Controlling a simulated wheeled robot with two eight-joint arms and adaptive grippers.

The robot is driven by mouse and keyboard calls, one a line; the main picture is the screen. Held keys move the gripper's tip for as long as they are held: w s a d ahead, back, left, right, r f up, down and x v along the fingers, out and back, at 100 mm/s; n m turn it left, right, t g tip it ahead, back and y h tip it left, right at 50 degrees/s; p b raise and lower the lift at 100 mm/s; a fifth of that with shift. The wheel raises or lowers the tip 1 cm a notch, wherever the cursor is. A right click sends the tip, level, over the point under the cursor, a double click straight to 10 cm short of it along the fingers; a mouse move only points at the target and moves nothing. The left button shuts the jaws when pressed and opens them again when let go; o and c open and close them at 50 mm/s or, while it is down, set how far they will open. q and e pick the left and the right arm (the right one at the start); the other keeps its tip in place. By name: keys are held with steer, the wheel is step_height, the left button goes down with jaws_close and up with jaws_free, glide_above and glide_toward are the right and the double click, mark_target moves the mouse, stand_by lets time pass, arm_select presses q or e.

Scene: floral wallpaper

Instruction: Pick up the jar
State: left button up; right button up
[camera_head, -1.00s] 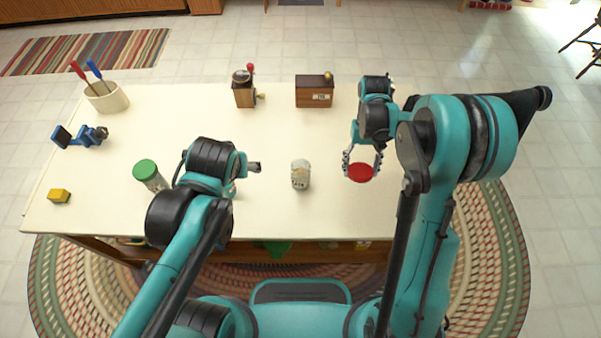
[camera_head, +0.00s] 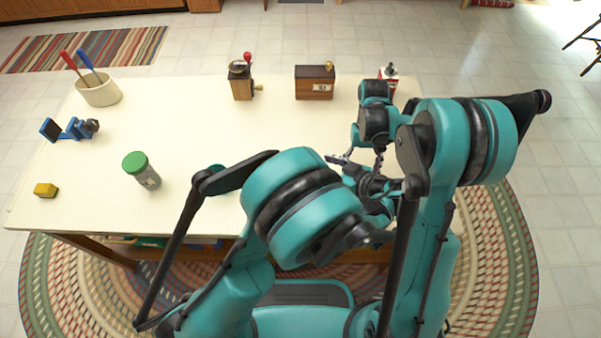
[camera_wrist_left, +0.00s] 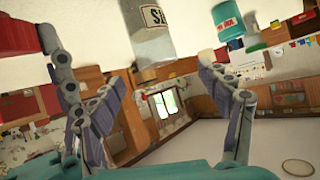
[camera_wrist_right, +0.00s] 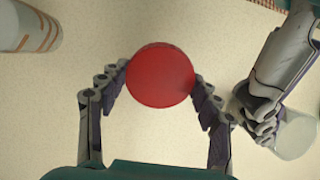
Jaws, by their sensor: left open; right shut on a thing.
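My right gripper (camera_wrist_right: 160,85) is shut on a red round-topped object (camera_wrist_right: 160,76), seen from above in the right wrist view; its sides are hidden. My left gripper (camera_wrist_left: 125,48) is open, and a pale jar with a white label (camera_wrist_left: 152,42) stands beyond and between its fingertips. In the right wrist view the left gripper (camera_wrist_right: 262,112) is beside a pale translucent object (camera_wrist_right: 296,136), which looks like that jar. In the head view my left arm hides the pale jar.
The white table (camera_head: 190,130) holds a grinder (camera_head: 242,88), a wooden box (camera_head: 314,86), a utensil crock (camera_head: 98,90), a blue device (camera_head: 70,129) and a yellow block (camera_head: 46,190). A teal labelled container (camera_wrist_left: 228,22) shows in the left wrist view. My two arms are close together at right.

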steer(key=shift+f, duration=0.4)
arm_select(q)
steer(key=shift+n+t+y, duration=0.5)
steer(key=shift+n+t, duration=0.1)
steer(key=shift+n, duration=0.1)
steer(key=f+b, duration=0.1)
steer(key=w+a+f, duration=0.1)
steer(key=f, duration=0.1)
steer(key=w+a+f+b, duration=0.1)
steer(key=f, duration=0.1)
steer(key=shift+w+f+b, duration=0.1)
steer(key=shift+b, duration=0.25)
arm_select(e)
step_height(320, 180, down, 2)
steer(key=shift+f, duration=0.1)
arm_select(q)
steer(key=b+x, duration=0.1)
steer(key=x, duration=0.1)
steer(key=b+x, duration=0.1)
steer(key=x, duration=0.2)
steer(key=shift+d+f, duration=0.1)
steer(key=shift+f, duration=0.35)
arm_select(e)
step_height(320, 180, down, 2)
steer(key=shift+f, duration=0.15)
arm_select(q)
steer(key=shift+r, duration=0.1)
steer(key=shift+c, duration=0.3)
steer(key=c, duration=1.3)
